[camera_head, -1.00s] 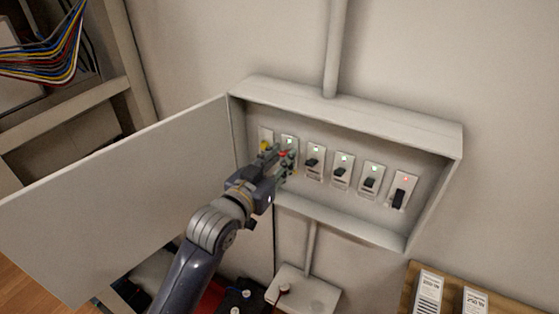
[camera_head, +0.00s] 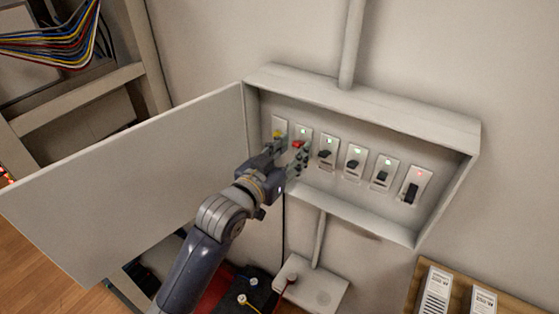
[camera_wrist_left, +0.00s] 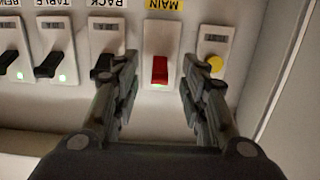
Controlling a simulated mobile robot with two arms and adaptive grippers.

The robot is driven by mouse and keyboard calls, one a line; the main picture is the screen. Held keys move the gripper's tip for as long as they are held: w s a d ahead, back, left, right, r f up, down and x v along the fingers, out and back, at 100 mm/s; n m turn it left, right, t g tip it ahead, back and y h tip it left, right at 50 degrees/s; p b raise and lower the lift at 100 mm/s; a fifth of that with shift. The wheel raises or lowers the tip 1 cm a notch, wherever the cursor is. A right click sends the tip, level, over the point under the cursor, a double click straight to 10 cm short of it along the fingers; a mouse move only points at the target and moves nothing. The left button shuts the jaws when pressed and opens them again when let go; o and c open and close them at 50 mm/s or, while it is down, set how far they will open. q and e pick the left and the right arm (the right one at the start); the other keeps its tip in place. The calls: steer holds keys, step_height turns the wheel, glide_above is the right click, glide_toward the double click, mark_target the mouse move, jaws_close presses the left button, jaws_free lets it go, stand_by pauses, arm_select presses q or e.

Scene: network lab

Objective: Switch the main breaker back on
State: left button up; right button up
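The main breaker (camera_wrist_left: 159,70) has a red switch under a yellow MAIN label in the left wrist view, which shows the panel upside down. A green light glows at its end. In the head view its red switch (camera_head: 297,144) is partly hidden by my fingers, with a green light above it. My left gripper (camera_wrist_left: 158,98) is open, one finger on each side of the red switch; I cannot tell whether it touches. In the head view the left gripper (camera_head: 291,158) reaches into the panel from the lower left. My right gripper is not in view.
The panel box (camera_head: 365,105) has its door (camera_head: 130,185) swung open to the left. A yellow button (camera_wrist_left: 215,63) sits beside the main breaker. Several black-switched breakers line the other side; the far-right one (camera_head: 413,187) shows a red light, its neighbours green.

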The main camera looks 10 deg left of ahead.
arm_select(q)
steer(key=v, duration=1.1)
steer(key=shift+s, duration=0.15)
steer(key=w+a+f+n+g+y+b, duration=0.1)
steer(key=a+f+g+y+b, duration=0.15)
steer(key=f, duration=1.55)
steer(key=w+a+f+n+g+y+b, duration=0.1)
steer(key=a+f+g+b, duration=0.15)
steer(key=f, duration=1.65)
steer(key=s+a+f+g+y+b, duration=0.1)
steer(key=s+f+b, duration=0.15)
steer(key=f, duration=0.55)
steer(key=s+a+f+g+y+b, duration=0.1)
steer(key=s+a+f, duration=0.15)
steer(key=f, duration=0.45)
steer(key=s+a+f+g+b, duration=0.2)
steer(key=s+f+g+b, duration=0.1)
steer(key=s+f, duration=1.3)
steer(key=s+a+f+g+b, duration=0.1)
steer(key=s+f+g, duration=0.1)
steer(key=s+f, duration=0.5)
steer(key=s+a+f+g+y+b, duration=0.1)
steer(key=s+f, duration=0.6)
steer(key=s, duration=0.7)
steer(key=shift+s+a+f+g+b, duration=0.3)
steer(key=shift+f+g+b, duration=0.15)
steer(key=shift+g, duration=0.25)
